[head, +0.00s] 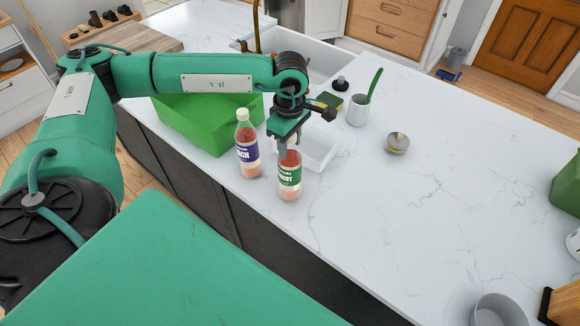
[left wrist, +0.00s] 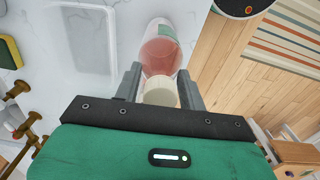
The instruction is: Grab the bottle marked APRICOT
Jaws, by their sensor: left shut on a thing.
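The bottle with the green label, its lettering partly readable as ending in "COT" (head: 289,177), stands upright on the white counter near its front edge. My left gripper (head: 288,146) comes down from above and is shut on this bottle at its neck. In the left wrist view the bottle (left wrist: 160,52) shows pink contents and a cream cap between the two fingers (left wrist: 160,90). A second bottle with a purple label ending in "ACH" (head: 248,146) stands just to the left, apart from it. My right gripper is not in view.
A green box (head: 207,122) stands behind the purple-label bottle. A clear shallow tray (head: 320,152) lies right behind the held bottle. A white cup with a green-handled brush (head: 359,110) and a small round tin (head: 397,143) stand farther right. The counter's right middle is clear.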

